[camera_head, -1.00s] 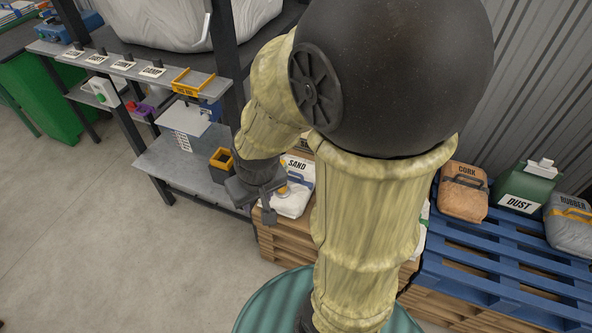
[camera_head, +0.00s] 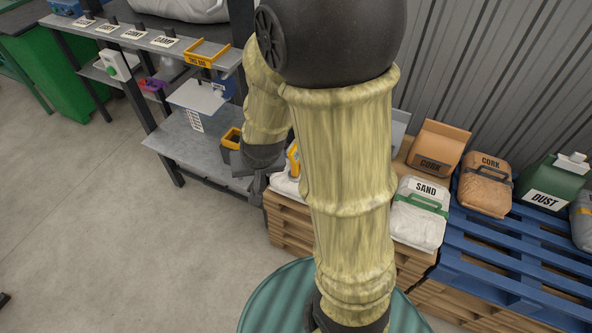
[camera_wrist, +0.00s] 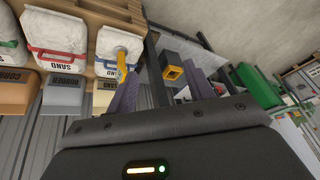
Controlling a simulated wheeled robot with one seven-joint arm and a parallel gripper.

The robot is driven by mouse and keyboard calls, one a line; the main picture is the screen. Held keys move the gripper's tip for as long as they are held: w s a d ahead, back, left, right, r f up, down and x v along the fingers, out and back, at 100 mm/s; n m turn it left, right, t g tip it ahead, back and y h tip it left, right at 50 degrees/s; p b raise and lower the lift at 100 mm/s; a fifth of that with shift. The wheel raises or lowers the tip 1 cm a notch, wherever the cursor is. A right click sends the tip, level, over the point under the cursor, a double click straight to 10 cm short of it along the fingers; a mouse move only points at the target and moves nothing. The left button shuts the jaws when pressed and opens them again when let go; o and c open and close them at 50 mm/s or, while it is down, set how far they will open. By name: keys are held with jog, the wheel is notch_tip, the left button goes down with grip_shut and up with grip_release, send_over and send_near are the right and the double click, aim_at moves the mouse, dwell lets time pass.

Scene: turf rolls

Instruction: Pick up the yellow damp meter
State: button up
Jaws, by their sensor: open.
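The yellow damp meter, as far as I can tell, is the small yellow item (camera_head: 293,158) beside my arm in the head view, by a white sand bag (camera_head: 284,186) on the wooden pallets. My forearm hides part of both. The wrist view shows the yellow item (camera_wrist: 122,62) upright against the sand bag, just beyond the left finger. My gripper (camera_head: 257,188) points down in front of the pallet stack, left of the item. The wrist view shows its fingers (camera_wrist: 162,88) apart, with nothing held between them.
A metal shelf unit (camera_head: 200,150) stands left, with a yellow-rimmed dark box (camera_head: 232,138) near my gripper and a yellow tray (camera_head: 203,54) above. Sand and cork bags (camera_head: 486,183) and a blue pallet (camera_head: 500,245) lie right. A green drum (camera_head: 270,300) stands in front.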

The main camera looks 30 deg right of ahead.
jog(key=w+d+f+m+t+h+b, duration=0.2)
jog(key=f+h+b, duration=0.2)
jog(key=f+b, duration=0.3)
jog(key=w+d+f+m+t+h+b, duration=0.2)
jog(key=f+h+b, duration=0.3)
jog(key=f, duration=0.7)
jog(key=w+d+f+m+t+h+b, duration=0.2)
jog(key=w+f+m+h+b, duration=0.1)
jog(key=f+b, duration=0.7)
jog(key=shift+w+d+f+m+h, duration=0.2)
jog(key=shift+w+m+h, duration=0.2)
jog(key=shift+w+h, duration=0.55)
jog(key=shift+s+d+h, duration=0.1)
jog(key=shift+s+h, duration=0.1)
jog(key=shift+h, duration=0.05)
jog(key=b+x, duration=0.2)
jog(key=x, duration=1)
jog(key=shift+w, duration=0.1)
jog(key=shift+b+x, duration=0.7)
jog(key=shift+x, duration=1.85)
